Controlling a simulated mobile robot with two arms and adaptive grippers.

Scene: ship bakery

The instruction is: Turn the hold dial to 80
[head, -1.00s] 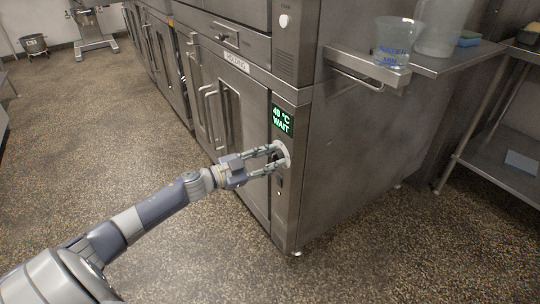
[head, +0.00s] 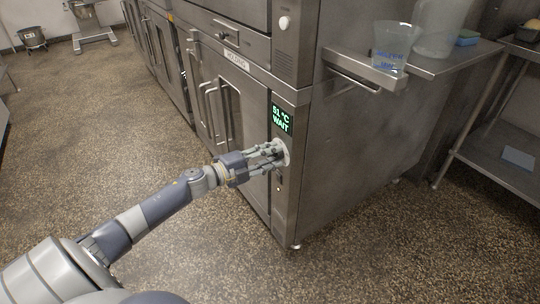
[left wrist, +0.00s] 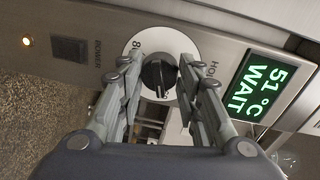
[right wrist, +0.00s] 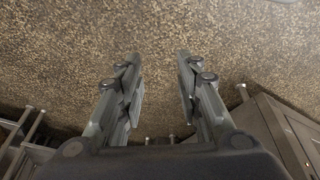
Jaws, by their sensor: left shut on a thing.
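The hold dial is a black knob (left wrist: 158,74) on a round white plate (left wrist: 152,40) on the front of the steel holding cabinet. In the head view the plate (head: 284,150) shows behind my fingers. My left gripper (head: 275,157) is at the dial, its fingers shut on the knob from both sides; it also shows in the left wrist view (left wrist: 157,76). An "80" mark is partly visible at the plate's upper left. The green display (head: 281,119) above the dial reads 51 °C WAIT. My right gripper (right wrist: 158,80) is open and empty above the floor.
A dark switch marked POWER (left wrist: 68,47) and a small lit lamp (left wrist: 27,41) are on the same panel. Door handles (head: 211,118) stick out left of the dial. The speckled floor is open at left.

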